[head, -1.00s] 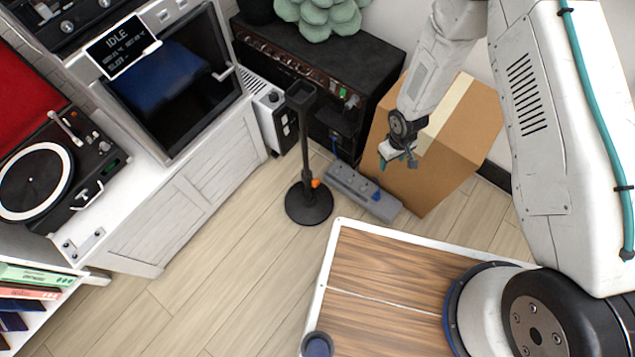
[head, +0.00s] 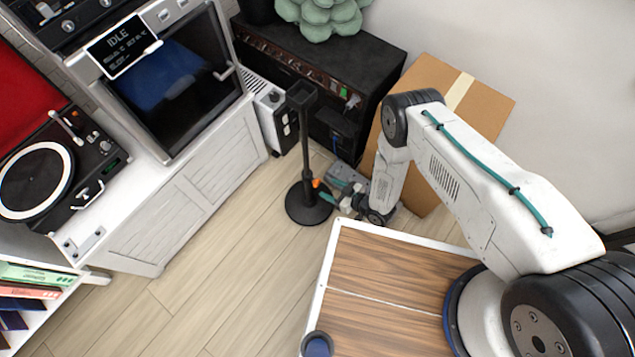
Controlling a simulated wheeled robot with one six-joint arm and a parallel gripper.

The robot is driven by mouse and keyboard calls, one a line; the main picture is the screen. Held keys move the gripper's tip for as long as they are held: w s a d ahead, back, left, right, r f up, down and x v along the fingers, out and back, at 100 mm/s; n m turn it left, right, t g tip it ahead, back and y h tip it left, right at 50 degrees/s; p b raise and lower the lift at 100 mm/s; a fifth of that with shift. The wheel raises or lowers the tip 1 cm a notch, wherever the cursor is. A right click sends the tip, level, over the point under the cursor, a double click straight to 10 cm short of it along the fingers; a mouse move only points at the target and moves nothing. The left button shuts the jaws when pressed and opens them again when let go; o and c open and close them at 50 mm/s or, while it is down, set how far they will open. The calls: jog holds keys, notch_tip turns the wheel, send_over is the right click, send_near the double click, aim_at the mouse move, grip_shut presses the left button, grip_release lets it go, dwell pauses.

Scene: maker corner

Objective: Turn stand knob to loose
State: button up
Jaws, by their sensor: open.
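The black stand (head: 306,160) stands upright on the wooden floor on a round base (head: 304,207). Its small orange knob (head: 316,183) sits low on the right side of the pole. My gripper (head: 332,199) is low beside the stand, with its teal fingertips pointing left towards the knob. The gripper is open and appears empty. One fingertip looks very close to the knob, but I cannot tell whether it touches. The gripper's far side is partly hidden by my wrist.
A grey power strip (head: 345,176) lies behind my gripper, partly hidden. A cardboard box (head: 480,110) and a black amplifier (head: 330,60) stand behind. A white heater-like unit (head: 278,125) is left of the stand. The floor (head: 220,250) in front is clear.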

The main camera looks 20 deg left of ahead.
aim_at(319, 183)
jog(key=x, duration=0.7)
jog(key=c, duration=1)
